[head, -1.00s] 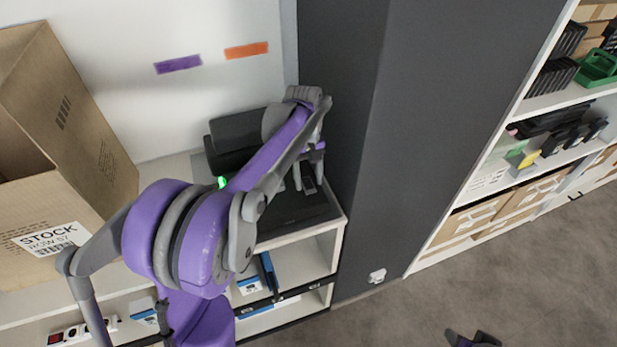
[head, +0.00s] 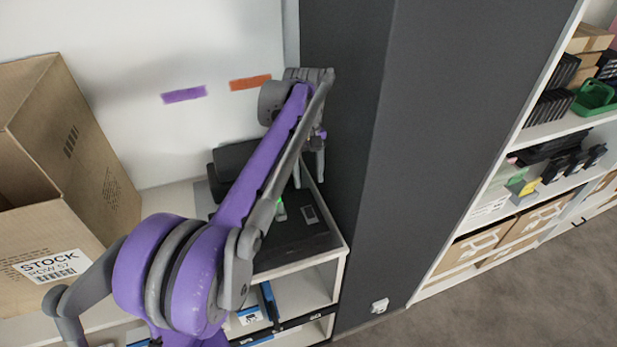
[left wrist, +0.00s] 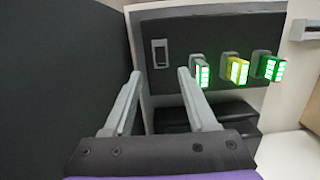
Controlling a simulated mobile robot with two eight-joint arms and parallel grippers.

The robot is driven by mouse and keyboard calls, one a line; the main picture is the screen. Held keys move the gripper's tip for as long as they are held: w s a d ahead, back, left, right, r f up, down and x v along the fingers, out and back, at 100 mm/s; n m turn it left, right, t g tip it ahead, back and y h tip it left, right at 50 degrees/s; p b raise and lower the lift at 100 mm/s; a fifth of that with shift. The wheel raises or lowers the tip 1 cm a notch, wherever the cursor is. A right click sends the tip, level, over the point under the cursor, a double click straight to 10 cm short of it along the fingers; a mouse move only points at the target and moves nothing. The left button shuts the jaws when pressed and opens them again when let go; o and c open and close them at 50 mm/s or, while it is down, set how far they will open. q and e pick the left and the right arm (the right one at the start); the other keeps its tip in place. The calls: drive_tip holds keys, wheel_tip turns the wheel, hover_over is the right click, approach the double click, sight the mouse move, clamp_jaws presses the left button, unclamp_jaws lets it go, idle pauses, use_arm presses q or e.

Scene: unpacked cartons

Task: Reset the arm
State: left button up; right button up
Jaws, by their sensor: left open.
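My left arm (head: 262,165) reaches up and across from the lower left in the head view. My left gripper (head: 309,172) points down above the dark panel (head: 305,238) on the shelf unit, close to the dark grey pillar. In the left wrist view, my left gripper (left wrist: 160,78) is open, with nothing between its fingers. Beyond them, the dark panel (left wrist: 215,22) carries a grey-framed slot (left wrist: 160,53) and three blocks with lit faces: one pale green (left wrist: 201,72), one yellow (left wrist: 237,69) and one green (left wrist: 270,67). My right gripper is not in view.
The dark grey pillar (head: 425,130) stands just right of my left gripper. An open stock carton (head: 55,235) sits at the left. Stocked shelves (head: 545,125) stand at the right, with bare floor (head: 540,290) below them.

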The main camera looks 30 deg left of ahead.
use_arm(q)
drive_tip(key=shift+s+d, duration=0.1)
drive_tip(key=s+d+f+m+t, duration=0.3)
drive_tip(key=s+d+f+m, duration=0.2)
drive_tip(key=s, duration=0.5)
drive_tip(key=s+d+f+m+t+y, duration=0.1)
drive_tip(key=s+d+f+m+t, duration=0.2)
drive_tip(key=s, duration=0.7)
wheel_tip(320, 180, down, 4)
drive_tip(key=d+m, duration=0.2)
drive_tip(key=d, duration=0.1)
drive_tip(key=shift+t, duration=0.4)
